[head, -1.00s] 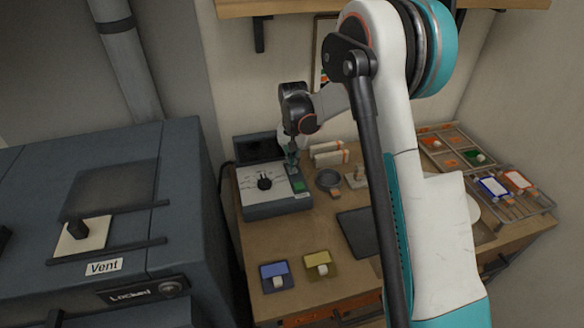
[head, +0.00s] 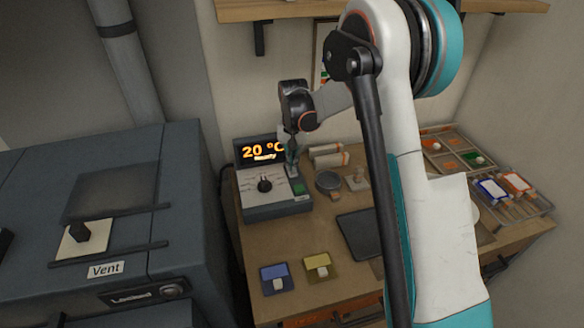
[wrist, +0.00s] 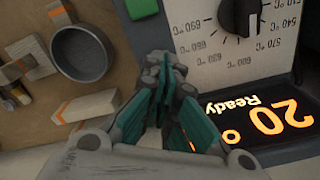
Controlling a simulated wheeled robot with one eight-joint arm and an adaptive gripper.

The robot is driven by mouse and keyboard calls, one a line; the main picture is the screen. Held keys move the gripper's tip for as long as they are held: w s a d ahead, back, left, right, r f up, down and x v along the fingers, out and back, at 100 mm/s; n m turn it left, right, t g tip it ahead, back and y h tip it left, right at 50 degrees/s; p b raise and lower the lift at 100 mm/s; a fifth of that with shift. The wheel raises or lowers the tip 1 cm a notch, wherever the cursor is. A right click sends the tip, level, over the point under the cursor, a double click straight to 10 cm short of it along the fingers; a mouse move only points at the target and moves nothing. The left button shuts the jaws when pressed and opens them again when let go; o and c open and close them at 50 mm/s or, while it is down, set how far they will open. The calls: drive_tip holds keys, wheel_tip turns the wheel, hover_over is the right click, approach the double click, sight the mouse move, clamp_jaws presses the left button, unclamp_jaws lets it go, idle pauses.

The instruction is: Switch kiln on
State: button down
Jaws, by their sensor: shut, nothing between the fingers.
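The kiln controller (head: 275,207) is a grey box on the workbench with a black dial (head: 265,185) and a green switch (head: 299,188) at its right. Its display (head: 260,150) is lit and reads "20 °C" in orange, with smaller text below; in the wrist view the display (wrist: 265,118) reads "Ready". My gripper (head: 291,168) is shut and empty, just above the switch end of the controller.
The dark kiln (head: 120,200) with a "Vent" label stands at the left. A round grey dish (head: 328,181), a dark tablet-like plate (head: 358,234) and blue (head: 276,278) and yellow (head: 320,266) pieces lie on the bench. A sorting tray (head: 460,152) is at the right.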

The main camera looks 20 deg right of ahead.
drive_tip(key=shift+r+p, duration=1)
drive_tip(key=shift+r, duration=1.4)
drive_tip(key=s+r+n+t+b, duration=0.2)
drive_tip(key=s+r+b, duration=0.1)
drive_tip(key=s+r, duration=0.4)
drive_tip(key=s+r+n+t+b, duration=0.15)
drive_tip(key=s+r, duration=0.35)
drive_tip(key=s, duration=0.5)
drive_tip(key=s+f+n+t+b, duration=0.1)
drive_tip(key=s+f+t+b, duration=0.1)
drive_tip(key=s, duration=0.6)
drive_tip(key=s+f+n+t+b, duration=0.1)
drive_tip(key=s+f+b, duration=0.1)
drive_tip(key=s, duration=0.6)
drive_tip(key=shift+s+f+t+b, duration=0.15)
drive_tip(key=shift+s+t+b, duration=0.2)
drive_tip(key=shift+s+b, duration=0.05)
drive_tip(key=shift+n, duration=0.25)
